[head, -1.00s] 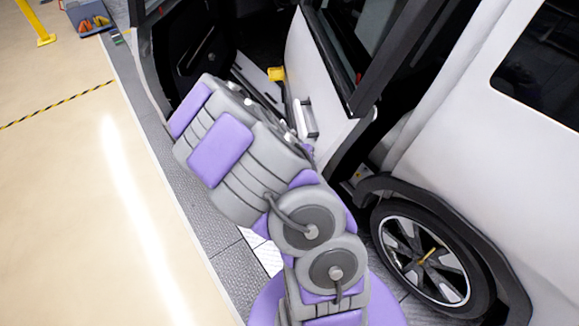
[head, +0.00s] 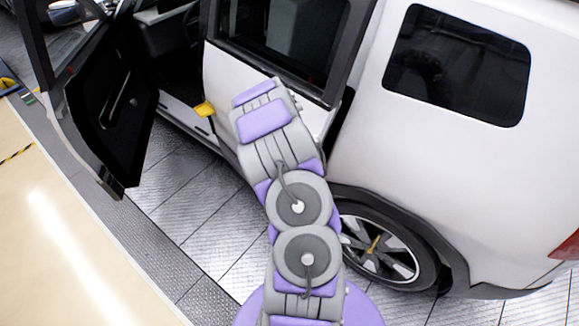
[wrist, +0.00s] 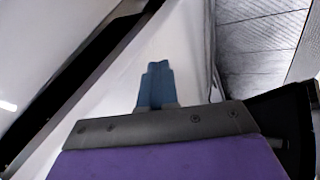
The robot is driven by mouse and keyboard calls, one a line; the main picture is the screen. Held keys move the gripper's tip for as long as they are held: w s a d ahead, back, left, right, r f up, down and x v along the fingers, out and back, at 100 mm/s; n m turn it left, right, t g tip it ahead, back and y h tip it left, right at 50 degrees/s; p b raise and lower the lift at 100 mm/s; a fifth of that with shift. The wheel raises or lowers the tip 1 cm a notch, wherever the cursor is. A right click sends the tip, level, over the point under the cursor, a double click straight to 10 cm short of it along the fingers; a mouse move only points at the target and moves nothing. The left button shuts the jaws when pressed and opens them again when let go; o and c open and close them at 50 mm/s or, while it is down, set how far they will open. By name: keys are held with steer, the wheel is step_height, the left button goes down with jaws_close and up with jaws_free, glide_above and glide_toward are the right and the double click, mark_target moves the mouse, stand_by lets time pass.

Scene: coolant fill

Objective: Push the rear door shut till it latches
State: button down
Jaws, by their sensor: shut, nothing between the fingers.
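The white rear door (head: 228,82) with its dark window stands close to the car body in the head view. A dark gap shows along its back edge, above the rear wheel, so it does not look flush. My arm covers the lower part of the door, and the handle is hidden. In the wrist view my gripper (wrist: 156,84) is shut and empty, its blue fingertips in front of a white panel (wrist: 190,50) that looks like the door. I cannot tell whether they touch. My gripper is hidden behind the arm in the head view.
The front door (head: 112,110) stands wide open at the left. A yellow object (head: 204,108) is by the sill. The rear wheel (head: 378,248) is just right of my arm. The metal plate floor (head: 175,195) between front door and arm is clear.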

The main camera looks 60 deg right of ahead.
steer(key=shift+s+d+f, duration=0.1)
steer(key=shift+s+d, duration=0.15)
steer(key=shift+d, duration=0.35)
steer(key=shift+s+d, duration=0.2)
steer(key=shift+d, duration=0.4)
steer(key=shift+a, duration=0.15)
